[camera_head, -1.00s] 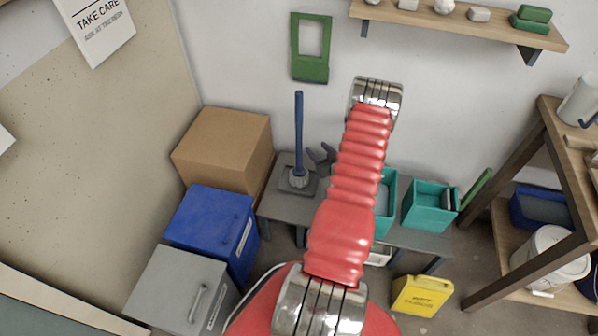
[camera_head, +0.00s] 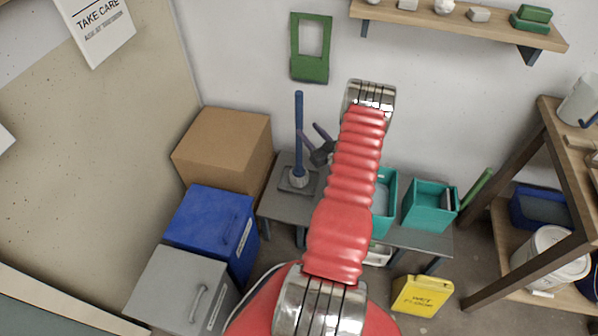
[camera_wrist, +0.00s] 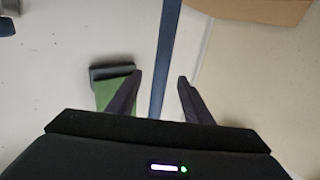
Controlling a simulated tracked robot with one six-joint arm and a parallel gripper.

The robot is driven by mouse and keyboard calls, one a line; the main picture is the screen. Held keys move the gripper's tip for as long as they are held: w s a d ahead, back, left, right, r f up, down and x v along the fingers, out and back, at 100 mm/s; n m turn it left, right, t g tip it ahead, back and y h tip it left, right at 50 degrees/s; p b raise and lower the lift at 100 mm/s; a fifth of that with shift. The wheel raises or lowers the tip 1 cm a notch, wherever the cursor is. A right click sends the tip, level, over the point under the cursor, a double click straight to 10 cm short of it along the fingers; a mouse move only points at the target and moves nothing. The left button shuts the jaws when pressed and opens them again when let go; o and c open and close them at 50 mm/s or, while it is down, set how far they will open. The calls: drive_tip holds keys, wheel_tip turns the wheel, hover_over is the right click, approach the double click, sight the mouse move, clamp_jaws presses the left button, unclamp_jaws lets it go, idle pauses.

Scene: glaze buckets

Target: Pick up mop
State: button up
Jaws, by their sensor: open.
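The mop has a long blue handle (camera_head: 299,125) and a pale grey head, and stands upright on a dark plate on the grey bench. My gripper (camera_head: 309,131) is open in the head view, just right of the handle, fingers pointing toward it at mid-height. In the wrist view the blue handle (camera_wrist: 166,40) runs between the two dark fingers of my gripper (camera_wrist: 160,76), apart from both. How deep it lies between them I cannot tell. My red arm hides part of the bench.
Teal bins (camera_head: 430,206) stand on the grey bench (camera_head: 283,207) to the right. A cardboard box (camera_head: 222,148) and blue box (camera_head: 211,229) are left of the mop. A green frame (camera_head: 310,70) hangs on the wall behind. A yellow floor sign (camera_head: 422,295) stands in front.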

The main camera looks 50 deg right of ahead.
drive_tip(key=x, duration=0.6)
drive_tip(key=shift+w, duration=0.3)
drive_tip(key=x, duration=0.5)
drive_tip(key=shift+w+r, duration=0.1)
drive_tip(key=shift+w, duration=0.05)
idle(0.4)
drive_tip(key=c, duration=1.2)
drive_tip(key=shift+o, duration=0.2)
drive_tip(key=shift+r, duration=0.15)
wheel_tip(320, 180, up, 10)
